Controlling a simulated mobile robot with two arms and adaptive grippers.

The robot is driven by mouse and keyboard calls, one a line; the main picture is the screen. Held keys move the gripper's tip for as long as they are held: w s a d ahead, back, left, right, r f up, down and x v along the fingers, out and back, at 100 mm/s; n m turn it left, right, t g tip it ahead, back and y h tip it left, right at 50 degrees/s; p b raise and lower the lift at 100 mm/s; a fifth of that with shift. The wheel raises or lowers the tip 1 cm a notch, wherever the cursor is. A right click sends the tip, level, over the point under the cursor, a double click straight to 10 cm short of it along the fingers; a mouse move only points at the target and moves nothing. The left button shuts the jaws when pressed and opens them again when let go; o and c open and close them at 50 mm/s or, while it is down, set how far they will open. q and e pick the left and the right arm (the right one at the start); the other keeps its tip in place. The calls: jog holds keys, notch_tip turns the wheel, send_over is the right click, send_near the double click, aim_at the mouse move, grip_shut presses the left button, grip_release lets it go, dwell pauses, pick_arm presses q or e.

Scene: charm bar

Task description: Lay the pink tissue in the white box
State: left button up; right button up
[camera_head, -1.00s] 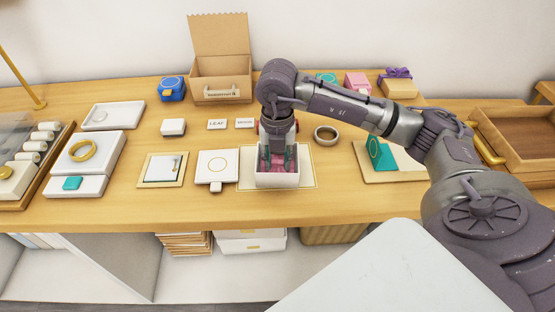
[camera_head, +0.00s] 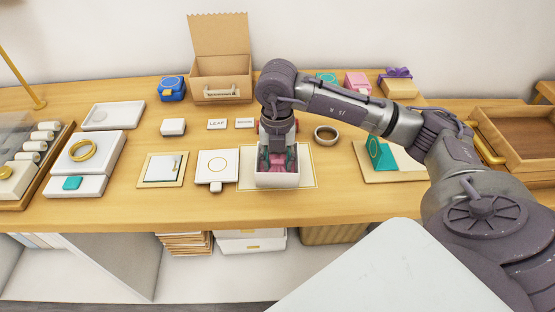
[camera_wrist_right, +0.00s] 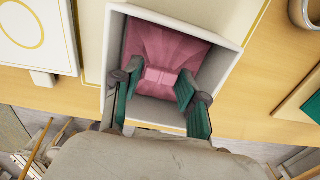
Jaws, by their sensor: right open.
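The pink tissue (camera_wrist_right: 165,55) lies inside the white box (camera_wrist_right: 232,62), toward the far end in the right wrist view, with grey floor bare at the near end. In the head view the white box (camera_head: 277,180) stands on a cream mat (camera_head: 305,176), and the pink tissue (camera_head: 285,169) shows inside it. My right gripper (camera_wrist_right: 158,88) points down into the box. Its green-padded fingers are apart on either side of the tissue's raised middle fold; whether they touch it is unclear. My left gripper is not in view.
A green triangular stand (camera_head: 381,153) is at right, and an open cardboard box (camera_head: 221,80) at the back.

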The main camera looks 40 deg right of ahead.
jog(key=shift+r+p, duration=1.6)
jog(key=shift+r, duration=0.8)
jog(key=shift+o, duration=0.2)
jog(key=o, duration=0.5)
jog(key=shift+o, duration=0.5)
jog(key=o, duration=0.3)
jog(key=shift+r, duration=0.1)
notch_tip(320, 180, up, 7)
jog(key=p, duration=0.4)
jog(key=shift+p, duration=0.35)
